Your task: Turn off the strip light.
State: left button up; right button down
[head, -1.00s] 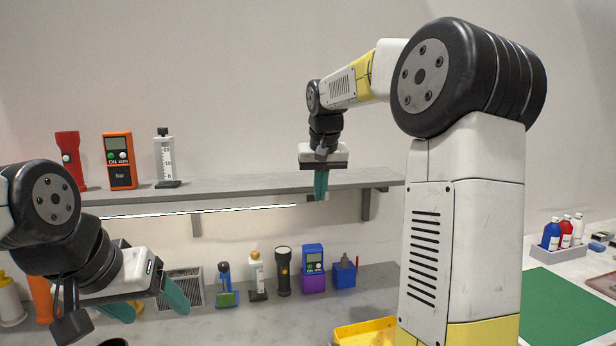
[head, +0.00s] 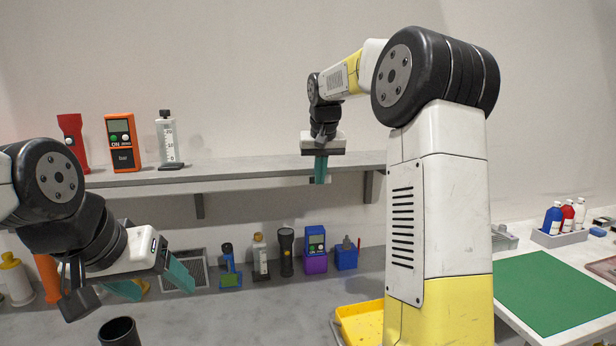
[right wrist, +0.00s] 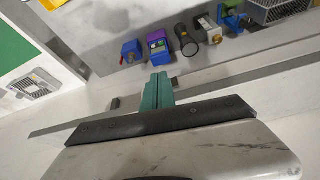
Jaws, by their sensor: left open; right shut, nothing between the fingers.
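The strip light's place is under the front of the wall shelf (head: 250,172); no bright strip shows there now, and the light's body is hard to make out. My right gripper (head: 320,181) is shut and empty, pointing down at the shelf's front edge toward its right end. In the right wrist view its closed teal fingers (right wrist: 158,82) are in front of the shelf edge (right wrist: 225,76); I cannot tell whether they touch it. No switch can be made out clearly. My left gripper (head: 160,288) is open and empty above the bench at the left.
A red torch (head: 72,142), an orange meter (head: 122,142) and a bottle (head: 167,138) stand on the shelf. Below are a black torch (head: 286,252), a blue-and-purple meter (head: 316,250) and a blue box (head: 346,258). A dark cup (head: 119,332) and yellow tray (head: 362,325) are nearer.

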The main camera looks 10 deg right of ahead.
jog(key=shift+w, duration=0.1)
jog(key=shift+a, duration=0.8)
jog(key=shift+s, duration=0.25)
